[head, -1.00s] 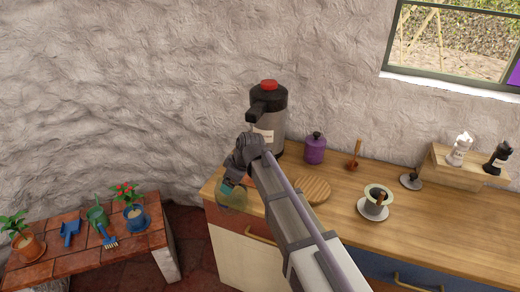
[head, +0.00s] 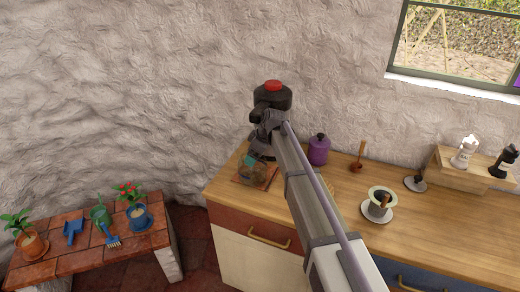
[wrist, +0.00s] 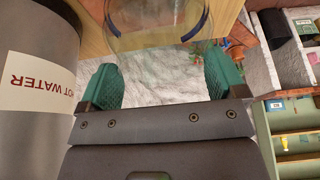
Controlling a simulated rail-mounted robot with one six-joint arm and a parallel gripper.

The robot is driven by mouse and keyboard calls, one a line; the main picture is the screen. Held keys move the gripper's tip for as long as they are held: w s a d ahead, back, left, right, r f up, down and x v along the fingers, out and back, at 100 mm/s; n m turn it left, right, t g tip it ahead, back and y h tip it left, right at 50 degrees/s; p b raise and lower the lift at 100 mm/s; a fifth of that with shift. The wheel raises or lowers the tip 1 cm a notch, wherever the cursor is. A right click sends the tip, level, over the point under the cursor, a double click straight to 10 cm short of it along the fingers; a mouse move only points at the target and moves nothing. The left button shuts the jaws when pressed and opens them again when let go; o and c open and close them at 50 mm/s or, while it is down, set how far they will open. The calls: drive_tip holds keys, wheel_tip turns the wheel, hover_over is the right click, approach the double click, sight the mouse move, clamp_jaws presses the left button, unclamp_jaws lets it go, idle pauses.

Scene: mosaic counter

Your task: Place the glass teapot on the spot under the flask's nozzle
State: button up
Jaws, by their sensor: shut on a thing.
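The glass teapot (head: 259,174) is clear and hard to make out. In the head view it is at the reddish-brown square mat (head: 240,179) on the counter's left end, in front of the flask. I cannot tell whether it touches the mat. My gripper (head: 256,158) is shut on the teapot. In the wrist view its teal fingers (wrist: 163,82) stand either side of the clear glass (wrist: 160,28). The dark flask (head: 272,98) with a red top is partly hidden by my arm. Its "HOT WATER" side (wrist: 38,80) is close on the left in the wrist view. Its nozzle is hidden.
A purple canister (head: 318,150) stands right of my arm. A cup with a dripper (head: 378,205) is farther right on the wooden counter (head: 440,235). The counter's left edge is close to the mat. A low brick bench (head: 75,258) with plants is at left.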

drive_tip(key=w, duration=0.1)
drive_tip(key=w+d, duration=0.1)
drive_tip(key=w, duration=0.1)
drive_tip(key=shift+w+d+f+b, duration=0.15)
drive_tip(key=shift+f+b, duration=0.2)
drive_tip(key=o, duration=1.2)
drive_tip(key=shift+r, duration=0.1)
